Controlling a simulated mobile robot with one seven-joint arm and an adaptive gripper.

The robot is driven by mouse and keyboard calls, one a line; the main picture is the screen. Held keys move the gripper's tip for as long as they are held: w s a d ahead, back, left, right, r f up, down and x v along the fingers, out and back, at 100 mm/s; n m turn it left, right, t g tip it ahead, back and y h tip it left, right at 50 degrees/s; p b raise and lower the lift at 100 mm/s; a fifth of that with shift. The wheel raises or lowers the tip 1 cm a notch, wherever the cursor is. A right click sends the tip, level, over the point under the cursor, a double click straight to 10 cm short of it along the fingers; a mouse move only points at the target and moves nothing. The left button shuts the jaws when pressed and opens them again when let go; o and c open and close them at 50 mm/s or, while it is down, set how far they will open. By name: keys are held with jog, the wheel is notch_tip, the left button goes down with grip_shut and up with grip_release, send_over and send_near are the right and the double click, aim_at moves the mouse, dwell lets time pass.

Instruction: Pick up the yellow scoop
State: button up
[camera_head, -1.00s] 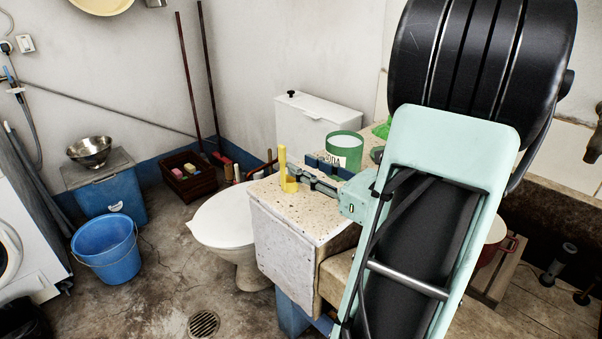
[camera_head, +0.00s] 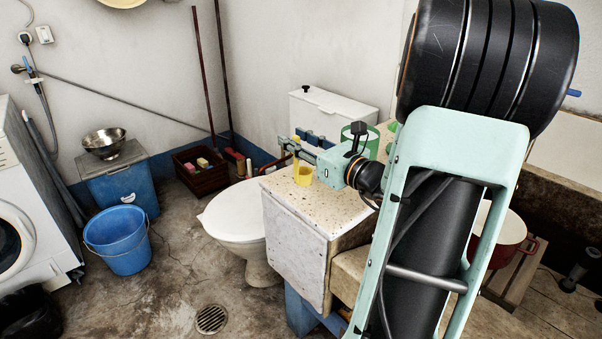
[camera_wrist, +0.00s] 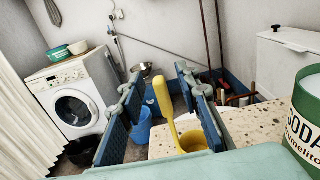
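The yellow scoop (camera_head: 304,175) stands on the speckled stone top; in the head view its cup shows and my gripper hides its handle. In the wrist view the scoop (camera_wrist: 166,106) shows its tall upright handle and round cup. My gripper (camera_head: 298,143) reaches over the stone top near the scoop. In the wrist view my gripper (camera_wrist: 160,82) is open, with one blue-padded finger on each side of the handle. I see gaps between the handle and both pads. Whether the handle is fully between the fingertips in depth is hard to tell.
A green soda can (camera_wrist: 308,122) stands on the stone top (camera_head: 318,205) close to my gripper; it also shows in the head view (camera_head: 372,141). A white toilet (camera_head: 235,215) is left of the block. A blue bucket (camera_head: 117,240) stands on the floor.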

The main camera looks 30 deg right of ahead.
jog(key=shift+c, duration=0.5)
grip_shut()
jog(key=shift+r, duration=0.1)
